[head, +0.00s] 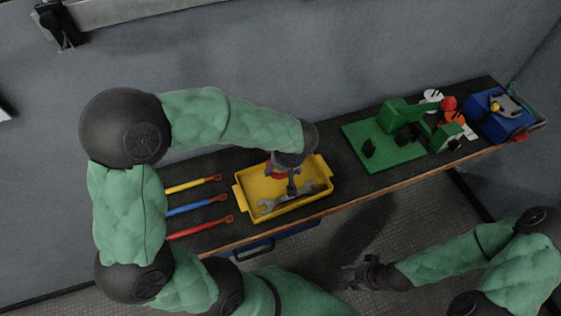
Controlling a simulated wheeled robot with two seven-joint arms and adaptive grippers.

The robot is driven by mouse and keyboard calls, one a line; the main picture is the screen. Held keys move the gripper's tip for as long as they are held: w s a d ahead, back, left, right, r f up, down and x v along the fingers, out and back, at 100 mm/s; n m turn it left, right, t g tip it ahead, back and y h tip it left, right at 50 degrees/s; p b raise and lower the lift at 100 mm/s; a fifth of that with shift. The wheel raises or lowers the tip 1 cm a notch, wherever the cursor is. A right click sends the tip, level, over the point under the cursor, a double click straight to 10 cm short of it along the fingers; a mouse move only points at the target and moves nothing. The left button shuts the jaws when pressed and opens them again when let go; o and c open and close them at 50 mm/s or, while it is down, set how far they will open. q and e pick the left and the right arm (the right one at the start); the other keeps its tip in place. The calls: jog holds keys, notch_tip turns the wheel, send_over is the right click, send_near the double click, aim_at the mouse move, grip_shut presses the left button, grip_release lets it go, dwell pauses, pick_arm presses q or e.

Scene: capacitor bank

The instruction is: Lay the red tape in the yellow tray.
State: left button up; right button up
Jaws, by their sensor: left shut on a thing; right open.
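The yellow tray (242,198) sits on the dark bench, left of its middle. A grey wrench (266,205) lies in it. My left gripper (287,184) points down over the tray and is shut on the red tape (274,174). Only a small red part of the tape shows beside the gripper; the rest is hidden by it. I cannot tell whether the tape touches the tray floor. My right gripper (352,276) is open and empty, low in front of the bench and away from the tray.
Yellow, blue and red-handled tools (197,205) lie left of the tray. A green board (379,156) with green and black parts stands to the right. A blue box (497,117) stands at the far right end. The bench (338,183) is bare between tray and board.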

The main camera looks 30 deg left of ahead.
pick_arm(q)
jog(key=shift+f+b, duration=1.9)
jog(key=shift+b, duration=0.45)
jog(key=o, duration=1.4)
jog(key=shift+r, duration=0.1)
jog(key=v, duration=1.2)
jog(key=shift+s, duration=0.1)
